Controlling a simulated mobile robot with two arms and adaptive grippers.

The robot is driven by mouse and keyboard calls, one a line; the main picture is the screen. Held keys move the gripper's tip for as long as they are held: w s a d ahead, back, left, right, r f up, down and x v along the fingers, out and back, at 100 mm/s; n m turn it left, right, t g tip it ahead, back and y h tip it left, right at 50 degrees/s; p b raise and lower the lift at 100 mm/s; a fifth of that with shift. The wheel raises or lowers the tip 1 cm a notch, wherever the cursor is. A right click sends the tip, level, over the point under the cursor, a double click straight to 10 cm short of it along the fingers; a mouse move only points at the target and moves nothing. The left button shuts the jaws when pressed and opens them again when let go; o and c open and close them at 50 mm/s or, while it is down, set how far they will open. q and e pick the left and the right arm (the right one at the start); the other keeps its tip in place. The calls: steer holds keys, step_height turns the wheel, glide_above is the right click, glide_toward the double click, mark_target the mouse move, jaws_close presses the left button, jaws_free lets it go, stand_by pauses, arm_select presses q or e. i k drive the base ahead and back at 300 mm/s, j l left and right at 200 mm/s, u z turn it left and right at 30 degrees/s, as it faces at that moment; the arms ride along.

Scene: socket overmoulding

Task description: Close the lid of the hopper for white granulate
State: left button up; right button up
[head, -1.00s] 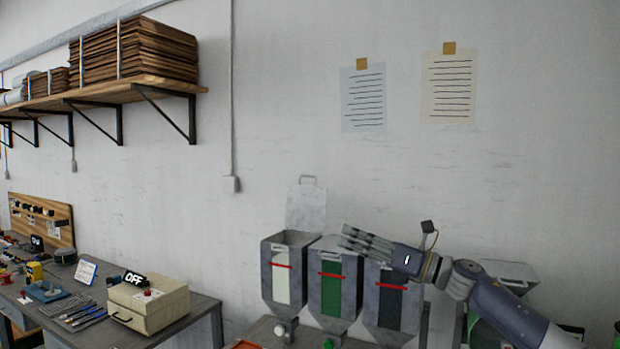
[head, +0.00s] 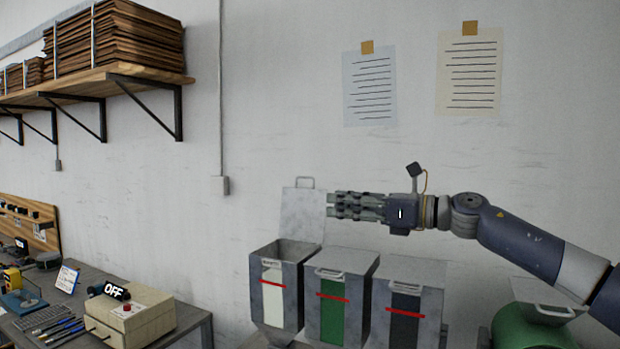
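The hopper for white granulate (head: 293,272) is the leftmost of three grey hoppers, with a white window and a red line on its front. Its lid (head: 302,217) stands upright at the back, with a handle on its top edge, and the hopper's mouth is open. My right gripper (head: 332,205) reaches in from the right, above the hoppers. Its fingertips are at the right edge of the raised lid; I cannot tell whether they touch it. The fingers lie close together side-on, so their opening is unclear. My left gripper is out of view.
The hopper with the green window (head: 334,312) and the one with the dark window (head: 405,314) have their lids down. A green drum (head: 530,328) stands at the lower right. A beige box (head: 130,318) with an OFF sign is on the left bench.

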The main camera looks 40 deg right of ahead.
mark_target(304, 211)
steer(key=i+l, duration=1.1)
steer(key=l, duration=0.2)
steer(key=i+j, duration=0.15)
steer(key=i+u, duration=0.05)
steer(key=i, duration=0.05)
